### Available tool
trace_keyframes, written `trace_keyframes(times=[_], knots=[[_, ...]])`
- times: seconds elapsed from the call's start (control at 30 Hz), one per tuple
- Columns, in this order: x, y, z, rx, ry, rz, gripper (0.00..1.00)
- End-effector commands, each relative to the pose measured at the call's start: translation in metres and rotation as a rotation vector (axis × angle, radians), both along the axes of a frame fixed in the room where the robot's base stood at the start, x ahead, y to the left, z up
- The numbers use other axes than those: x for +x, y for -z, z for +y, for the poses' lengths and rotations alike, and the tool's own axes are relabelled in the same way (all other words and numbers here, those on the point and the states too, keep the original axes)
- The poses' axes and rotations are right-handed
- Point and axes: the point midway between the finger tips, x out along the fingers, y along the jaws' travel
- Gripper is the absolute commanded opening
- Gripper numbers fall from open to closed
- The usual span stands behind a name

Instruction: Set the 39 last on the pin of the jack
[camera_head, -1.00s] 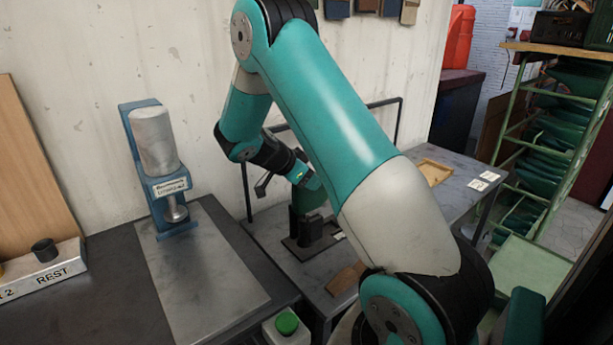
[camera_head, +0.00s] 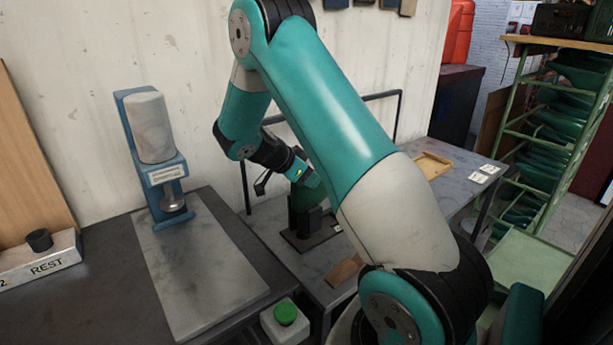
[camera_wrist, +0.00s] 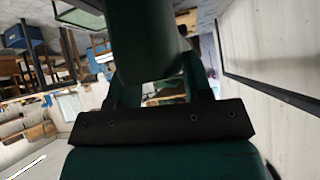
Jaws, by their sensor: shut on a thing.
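A dark green last (camera_head: 304,197) is held in my gripper (camera_head: 296,176), low over the side bench in the head view. Its lower end is at the top of the dark jack (camera_head: 308,232), which stands on a flat base plate. Whether the last touches or sits on the pin is hidden; I cannot see the pin. In the wrist view the last (camera_wrist: 150,42) fills the top middle, between the fingers of my gripper (camera_wrist: 160,85). No size mark is readable on it.
A blue press (camera_head: 160,180) with a grey cylinder stands on the left bench. A green button box (camera_head: 285,322) is at the front. A brown block (camera_head: 345,269) and a wooden tray (camera_head: 433,165) lie on the side bench. A green rack (camera_head: 545,130) holds several lasts at right.

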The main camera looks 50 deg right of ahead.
Motion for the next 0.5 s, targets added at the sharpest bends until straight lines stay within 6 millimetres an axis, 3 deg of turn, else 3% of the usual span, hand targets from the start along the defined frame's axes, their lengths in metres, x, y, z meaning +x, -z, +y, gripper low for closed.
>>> trace_keyframes(times=[0.1, 0.13, 0.23, 0.5], knots=[[0.0002, 0.0006, -0.0002, -0.002, 0.001, -0.002, 0.18], [0.0003, 0.0003, -0.0002, -0.002, 0.001, -0.002, 0.50], [0.0001, 0.0001, -0.0002, -0.001, 0.000, -0.001, 0.73], [-0.0001, 0.0013, 0.0004, 0.001, 0.000, 0.001, 0.76]])
